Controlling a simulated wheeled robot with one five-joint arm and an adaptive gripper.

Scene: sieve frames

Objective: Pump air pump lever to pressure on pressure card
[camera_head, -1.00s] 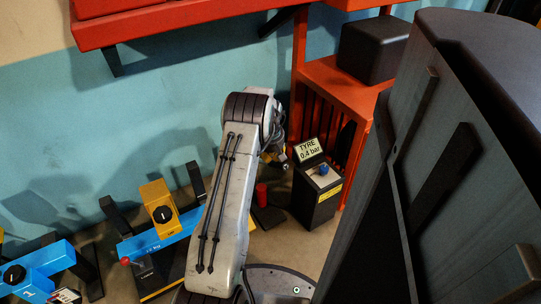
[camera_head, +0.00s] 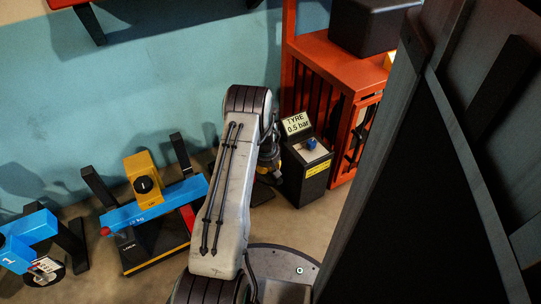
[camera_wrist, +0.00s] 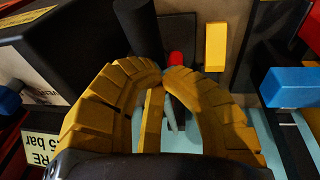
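The pressure card (camera_head: 297,124) reads "TYRE 0.5 bar" in the head view. It stands on a black box (camera_head: 305,183) with a blue knob (camera_head: 311,144). In the head view my gripper (camera_head: 268,155) is low beside the box's left side, and my arm hides the lever.
A blue and yellow scale (camera_head: 143,186) stands left of my arm, with another blue device (camera_head: 28,232) further left. An orange rack (camera_head: 333,63) holding a black case (camera_head: 370,26) stands behind the box. A large dark panel (camera_head: 440,190) fills the right side.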

